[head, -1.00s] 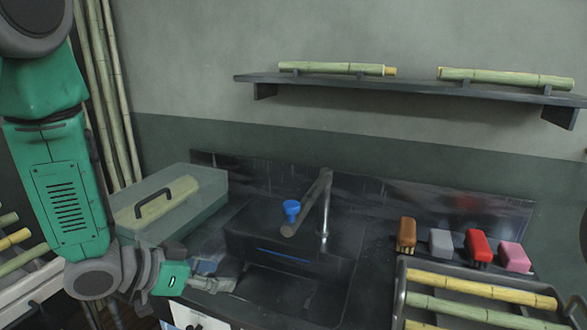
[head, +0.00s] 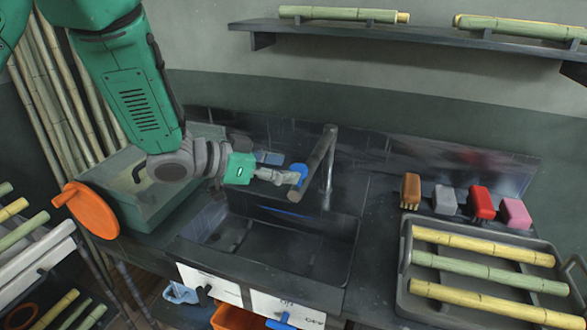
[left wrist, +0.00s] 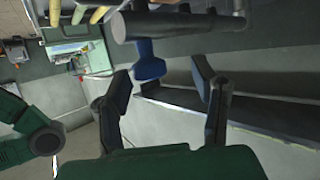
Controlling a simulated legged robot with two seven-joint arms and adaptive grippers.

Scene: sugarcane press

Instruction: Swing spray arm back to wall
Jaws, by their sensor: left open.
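The spray arm (head: 318,165) is a grey tube on a thin upright pipe (head: 329,183) behind the sink, pointing forward over the basin. A blue knob (head: 298,174) sits at its near end. My left gripper (head: 285,177) is just left of the knob. In the left wrist view the blue knob (left wrist: 149,64) hangs from the grey tube (left wrist: 165,25), and the fingers of my left gripper (left wrist: 161,76) are spread, one on each side of it, with gaps. The fingers are partly hard to make out in the head view. My right gripper is out of view.
The dark sink basin (head: 280,250) lies below. A clear-sided box (head: 170,205) with a black handle and an orange disc (head: 92,209) are at left. Brushes (head: 480,202) and a tray of cane pieces (head: 403,285) are at right. A shelf (head: 420,35) runs above.

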